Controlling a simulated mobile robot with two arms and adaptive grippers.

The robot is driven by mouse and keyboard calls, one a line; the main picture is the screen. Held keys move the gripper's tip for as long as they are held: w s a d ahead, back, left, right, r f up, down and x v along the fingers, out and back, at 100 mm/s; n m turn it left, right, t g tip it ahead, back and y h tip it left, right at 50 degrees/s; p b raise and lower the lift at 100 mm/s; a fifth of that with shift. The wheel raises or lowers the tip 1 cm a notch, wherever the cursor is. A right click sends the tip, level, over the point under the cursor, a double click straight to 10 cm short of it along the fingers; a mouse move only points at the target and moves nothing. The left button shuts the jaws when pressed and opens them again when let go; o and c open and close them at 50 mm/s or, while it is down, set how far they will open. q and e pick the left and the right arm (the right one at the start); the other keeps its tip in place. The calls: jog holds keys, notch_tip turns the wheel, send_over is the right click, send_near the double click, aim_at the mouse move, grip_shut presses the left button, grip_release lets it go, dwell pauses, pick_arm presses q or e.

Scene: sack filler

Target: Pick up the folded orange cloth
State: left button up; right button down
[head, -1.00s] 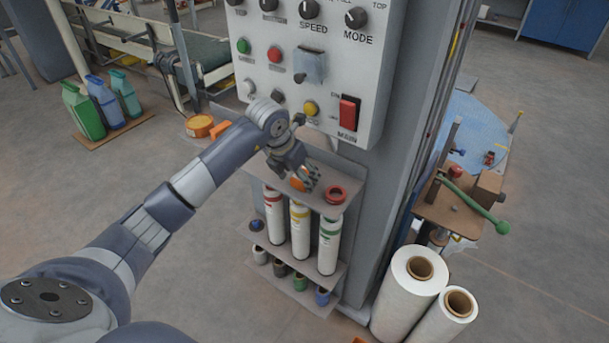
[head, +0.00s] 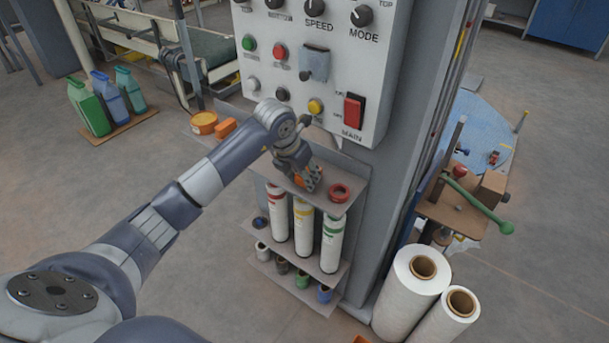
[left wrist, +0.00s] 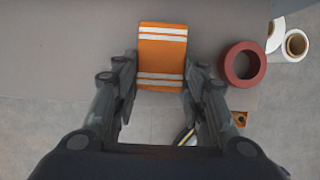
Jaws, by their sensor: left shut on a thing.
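The folded orange cloth (left wrist: 162,57) with pale stripes lies on the top shelf, in the upper middle of the left wrist view. My left gripper (left wrist: 160,85) has one finger along each side of it and is shut on it. In the head view my left gripper (head: 308,184) is at the shelf under the control panel, and only a little orange of the cloth (head: 300,175) shows between its fingers. The cloth seems to rest on or just over the shelf; I cannot tell which. My right gripper is not in view.
A red ring (head: 339,193) sits on the shelf (head: 322,207) close to the right of my gripper. An orange block (head: 225,128) and an orange tape roll (head: 204,122) lie at its left end. The control panel (head: 300,95) is above. White rolls (head: 408,290) stand at right.

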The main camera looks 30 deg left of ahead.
pick_arm(q)
notch_tip(320, 180, up, 3)
jog(key=shift+w+f+b, duration=0.1)
jog(key=shift+b, duration=0.35)
jog(key=s+a+r+b, duration=0.1)
jog(key=s+a+b, duration=0.1)
jog(key=s, duration=0.5)
jog(key=s+a+r+b, duration=0.1)
jog(key=s+a+b, duration=0.1)
jog(key=s, duration=0.6)
jog(key=shift+s, duration=0.3)
